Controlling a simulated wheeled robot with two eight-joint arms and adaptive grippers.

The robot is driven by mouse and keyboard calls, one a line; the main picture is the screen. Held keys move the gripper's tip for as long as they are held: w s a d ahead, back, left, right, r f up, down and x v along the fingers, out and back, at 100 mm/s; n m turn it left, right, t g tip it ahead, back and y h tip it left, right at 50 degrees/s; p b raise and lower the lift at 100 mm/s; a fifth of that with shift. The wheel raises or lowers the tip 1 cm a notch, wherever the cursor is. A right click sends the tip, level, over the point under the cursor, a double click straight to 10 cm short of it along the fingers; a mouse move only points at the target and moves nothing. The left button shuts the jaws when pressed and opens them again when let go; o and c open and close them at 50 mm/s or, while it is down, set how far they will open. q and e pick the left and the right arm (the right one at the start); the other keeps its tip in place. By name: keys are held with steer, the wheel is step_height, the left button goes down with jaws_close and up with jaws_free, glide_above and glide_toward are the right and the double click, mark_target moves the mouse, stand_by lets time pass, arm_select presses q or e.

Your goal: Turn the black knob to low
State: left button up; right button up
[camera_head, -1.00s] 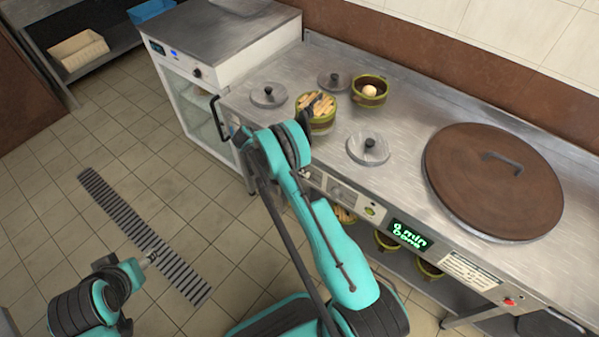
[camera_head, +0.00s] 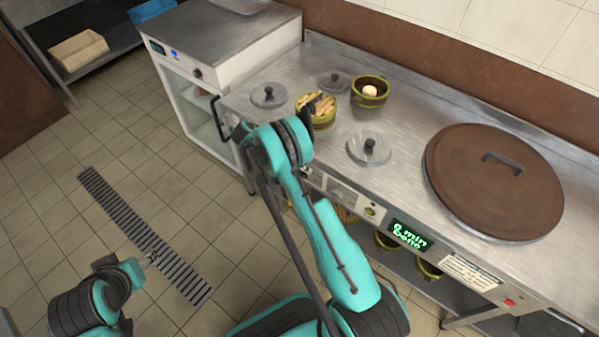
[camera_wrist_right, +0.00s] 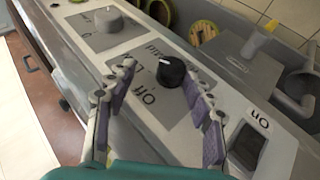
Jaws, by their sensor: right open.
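The black knob (camera_wrist_right: 171,73) sits on a grey label plate (camera_wrist_right: 150,112) on the front panel, in the right wrist view. Its short white mark lies toward the upper left; "Off" shows on the plate, and the other words are partly hidden. My right gripper (camera_wrist_right: 162,98) is open, its two purple-padded fingers on either side of the knob's near side; I cannot tell whether they touch it. In the head view my right gripper (camera_head: 306,174) is mostly hidden by its own arm at the counter's front edge. My left gripper (camera_head: 149,257) barely shows at the lower left.
A grey knob (camera_wrist_right: 108,20) is farther along the panel, and an "On" rocker switch (camera_wrist_right: 247,148) is beside my right finger. The counter holds a large brown lid (camera_head: 490,205), clear lids (camera_head: 368,149) and green-brown pots (camera_head: 369,98). Floor (camera_head: 190,200) is open at left.

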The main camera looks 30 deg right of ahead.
step_height(320, 180, up, 8)
steer(key=shift+f, duration=0.1)
stand_by(0.4)
